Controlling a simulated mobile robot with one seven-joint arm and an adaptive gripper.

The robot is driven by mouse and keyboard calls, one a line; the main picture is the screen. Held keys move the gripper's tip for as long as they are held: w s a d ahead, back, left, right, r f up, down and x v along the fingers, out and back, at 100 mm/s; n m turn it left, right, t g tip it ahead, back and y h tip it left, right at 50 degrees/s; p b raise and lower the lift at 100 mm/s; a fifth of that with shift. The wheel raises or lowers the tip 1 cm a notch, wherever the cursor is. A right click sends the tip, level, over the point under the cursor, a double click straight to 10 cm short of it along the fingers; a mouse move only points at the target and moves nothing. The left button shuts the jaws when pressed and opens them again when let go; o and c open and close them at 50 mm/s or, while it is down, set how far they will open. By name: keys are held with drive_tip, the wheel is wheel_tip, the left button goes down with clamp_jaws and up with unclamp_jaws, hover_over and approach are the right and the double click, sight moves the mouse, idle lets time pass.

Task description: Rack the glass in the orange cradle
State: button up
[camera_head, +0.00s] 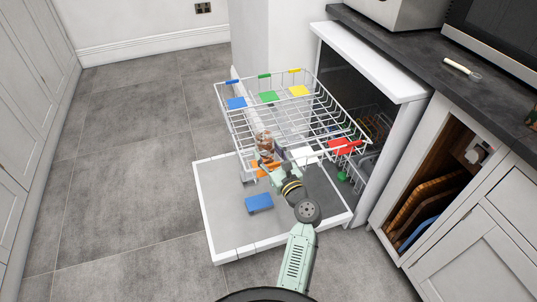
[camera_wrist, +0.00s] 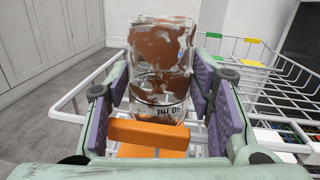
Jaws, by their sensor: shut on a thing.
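The glass (camera_head: 264,140), clear with brown smears, is at the front left of the pulled-out upper rack, with my gripper (camera_head: 268,160) at its near side. In the wrist view the glass (camera_wrist: 162,60) stands between the purple finger pads of my gripper (camera_wrist: 162,95), which is shut on it. The orange cradle (camera_head: 257,169) shows partly behind my gripper. In the wrist view its orange bar (camera_wrist: 148,134) lies just in front of the glass's lower end. That lower end is partly hidden, so I cannot tell whether it rests in the cradle.
The white wire rack (camera_head: 311,116) carries blue (camera_head: 236,103), green (camera_head: 268,97), yellow (camera_head: 298,91), white (camera_head: 305,156) and red (camera_head: 345,146) pieces. Below it is the open dishwasher door (camera_head: 225,215), with a blue block (camera_head: 259,202) over it. Floor at left is clear.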

sight(272, 169)
drive_tip(key=f, duration=0.4)
drive_tip(key=shift+s+a+g, duration=0.15)
drive_tip(key=shift+s+g, duration=0.1)
drive_tip(key=shift+g, duration=0.05)
drive_tip(key=o, duration=1.1)
drive_tip(key=shift+o, duration=1.3)
drive_tip(key=shift+s, duration=0.3)
drive_tip(key=v, duration=0.4)
drive_tip(key=shift+w+d, duration=0.2)
drive_tip(key=shift+d, duration=0.2)
drive_tip(key=s+d+r, duration=0.1)
drive_tip(key=s, duration=0.1)
drive_tip(key=s+d+r, duration=0.1)
drive_tip(key=s, duration=0.1)
drive_tip(key=s+d+r, duration=0.1)
drive_tip(key=s, duration=0.1)
drive_tip(key=shift+s+r, duration=0.1)
drive_tip(key=shift+s, duration=0.25)
drive_tip(key=shift+w, duration=0.1)
